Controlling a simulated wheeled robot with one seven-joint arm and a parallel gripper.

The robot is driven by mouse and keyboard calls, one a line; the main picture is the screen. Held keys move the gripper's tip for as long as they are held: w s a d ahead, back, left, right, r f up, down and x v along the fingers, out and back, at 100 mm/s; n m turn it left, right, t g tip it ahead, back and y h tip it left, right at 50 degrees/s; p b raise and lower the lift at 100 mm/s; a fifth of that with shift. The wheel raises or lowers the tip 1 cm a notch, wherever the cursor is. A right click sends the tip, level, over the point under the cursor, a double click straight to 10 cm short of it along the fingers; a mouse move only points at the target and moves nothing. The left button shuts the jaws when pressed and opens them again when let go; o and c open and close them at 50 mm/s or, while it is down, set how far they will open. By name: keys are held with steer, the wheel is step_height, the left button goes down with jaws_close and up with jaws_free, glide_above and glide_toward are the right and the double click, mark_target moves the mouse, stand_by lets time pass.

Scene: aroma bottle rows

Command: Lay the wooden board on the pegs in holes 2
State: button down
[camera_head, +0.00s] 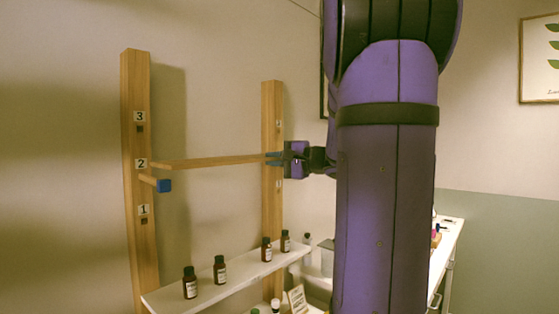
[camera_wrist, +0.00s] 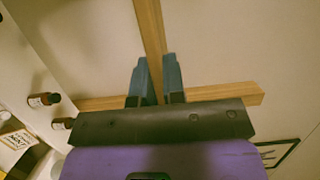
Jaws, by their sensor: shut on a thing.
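The wooden board (camera_head: 215,161) is a long thin plank, held roughly level between the two posts. My gripper (camera_head: 273,158) is shut on its right end, in front of the right post. In the wrist view, the board (camera_wrist: 150,30) runs up from between the blue fingers (camera_wrist: 156,82). The left post (camera_head: 135,230) has labels 1, 2 and 3; a peg with a blue end (camera_head: 164,186) sticks out by label 2. The board's left end is just above this peg; I cannot tell whether they touch. The right post (camera_head: 271,115) shows no peg; its hole 2 area is hidden by my gripper.
A lower white shelf (camera_head: 220,279) carries several brown bottles, including one at its left (camera_head: 190,284). A small sign (camera_head: 297,299) and more bottles stand below. A white table (camera_head: 447,245) is at the right. The wall above the board is clear.

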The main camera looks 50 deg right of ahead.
steer(key=shift+w+d, duration=0.15)
steer(key=shift+w, duration=2.3)
steer(key=shift+w+d, duration=0.1)
steer(key=shift+w, duration=2.3)
steer(key=shift+w+f, duration=0.1)
steer(key=shift+w, duration=0.1)
steer(key=shift+f, duration=0.8)
steer(key=shift+f, duration=0.6)
steer(key=c, duration=1.1)
jaws_free()
steer(key=shift+s, duration=0.1)
steer(key=v, duration=1)
steer(key=shift+s+d, duration=0.15)
steer(key=shift+s, duration=0.15)
